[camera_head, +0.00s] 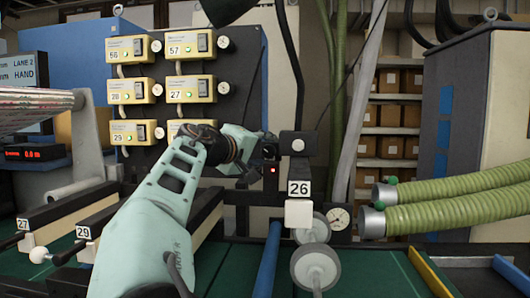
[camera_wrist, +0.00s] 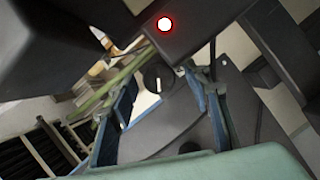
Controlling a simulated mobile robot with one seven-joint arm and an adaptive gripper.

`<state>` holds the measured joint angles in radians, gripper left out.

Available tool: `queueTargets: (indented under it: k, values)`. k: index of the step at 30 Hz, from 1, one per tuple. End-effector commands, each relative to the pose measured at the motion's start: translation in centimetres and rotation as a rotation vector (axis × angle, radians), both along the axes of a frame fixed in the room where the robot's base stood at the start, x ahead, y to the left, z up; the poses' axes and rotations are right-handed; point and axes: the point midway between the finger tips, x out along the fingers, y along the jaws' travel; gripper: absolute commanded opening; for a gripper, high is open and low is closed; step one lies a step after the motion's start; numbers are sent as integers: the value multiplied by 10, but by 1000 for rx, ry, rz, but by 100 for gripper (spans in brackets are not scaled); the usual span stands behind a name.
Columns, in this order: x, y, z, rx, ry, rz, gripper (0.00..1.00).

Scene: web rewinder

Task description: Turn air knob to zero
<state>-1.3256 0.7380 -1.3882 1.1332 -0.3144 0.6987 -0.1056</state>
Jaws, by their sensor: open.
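A dark round knob (camera_wrist: 158,78) with a white pointer mark shows in the wrist view, taken to be the air knob. My gripper (camera_wrist: 166,98) is open, with one blue-grey finger on each side of the knob in the picture. I cannot tell whether either finger touches it. The knob sits by a dark housing (camera_wrist: 190,28) with a lit red lamp. In the head view my gripper (camera_head: 262,147) is beside a dark post, and its fingers are hard to make out. The knob cannot be made out there.
A black post (camera_head: 297,165) with a "26" label stands right of my gripper. A round gauge (camera_head: 340,217) is low beside it. Green hoses (camera_head: 450,202) come in from the right. A black panel (camera_head: 235,90) with several yellow numbered switch boxes stands behind my arm.

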Motion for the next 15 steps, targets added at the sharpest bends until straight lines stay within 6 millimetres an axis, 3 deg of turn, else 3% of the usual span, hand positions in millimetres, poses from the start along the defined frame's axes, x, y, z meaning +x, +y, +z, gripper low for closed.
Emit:
queueTargets:
  k: [8,15]
  values:
    - [-14,8,2,2,0,3,44]
    - [-50,24,8,2,0,5,44]
